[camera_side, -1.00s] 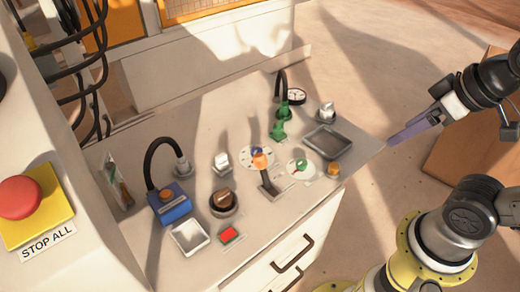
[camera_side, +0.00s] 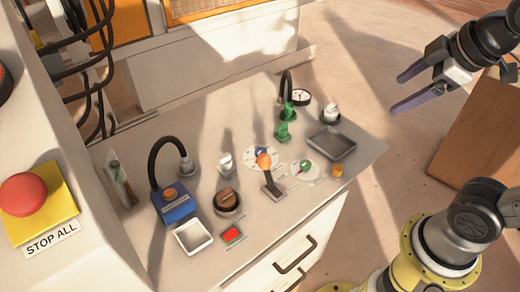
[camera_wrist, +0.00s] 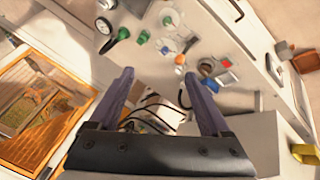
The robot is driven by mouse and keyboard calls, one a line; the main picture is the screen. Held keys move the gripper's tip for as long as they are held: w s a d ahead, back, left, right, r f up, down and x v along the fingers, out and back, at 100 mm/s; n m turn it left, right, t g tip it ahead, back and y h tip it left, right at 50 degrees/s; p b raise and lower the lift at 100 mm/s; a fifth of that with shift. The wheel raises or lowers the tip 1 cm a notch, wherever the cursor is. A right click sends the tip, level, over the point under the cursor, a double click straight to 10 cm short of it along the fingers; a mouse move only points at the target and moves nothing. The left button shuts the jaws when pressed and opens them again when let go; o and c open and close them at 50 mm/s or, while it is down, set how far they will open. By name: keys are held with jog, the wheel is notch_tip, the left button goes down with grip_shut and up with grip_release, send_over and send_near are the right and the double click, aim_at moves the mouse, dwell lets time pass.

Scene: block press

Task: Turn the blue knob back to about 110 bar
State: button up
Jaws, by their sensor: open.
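The blue knob (camera_side: 261,152) sits on a white round dial (camera_side: 249,161) with marks around its rim, in the middle of the bench. The orange-topped lever (camera_side: 265,160) stands in front of it and hides part of it. The dial's numbers and the knob's setting are too small to read. My gripper (camera_side: 398,94) is open and empty, in the air off the bench's right edge, well apart from the knob. In the wrist view its two fingers (camera_wrist: 159,75) are spread, with the bench controls beyond them.
A second dial with a green knob (camera_side: 304,167) lies right of the lever. A black-rimmed gauge (camera_side: 299,97), green fitting (camera_side: 283,131) and grey tray (camera_side: 331,140) stand behind. A blue box (camera_side: 174,206) with a black hose is at left. Air between gripper and bench looks clear.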

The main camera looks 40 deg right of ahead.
jog(key=w+r+n+h, duration=0.1)
jog(key=w+n, duration=0.2)
jog(key=w, duration=0.3)
jog(key=w+r+n, duration=0.2)
jog(key=w+n, duration=0.1)
jog(key=w, duration=0.3)
jog(key=n+g+h, duration=0.2)
jog(key=n+g, duration=0.1)
jog(key=n, duration=0.6)
send_over(261, 151)
jog(key=s+a, duration=0.2)
notch_tip(261, 151, down, 19)
jog(key=a+f+n+g, duration=0.1)
jog(key=a+f+g, duration=0.15)
jog(key=f, duration=0.95)
jog(key=shift+t, duration=0.35)
jog(key=x, duration=1.3)
jog(key=shift+a+f, duration=0.1)
jog(key=shift+a, duration=0.2)
grip_shut()
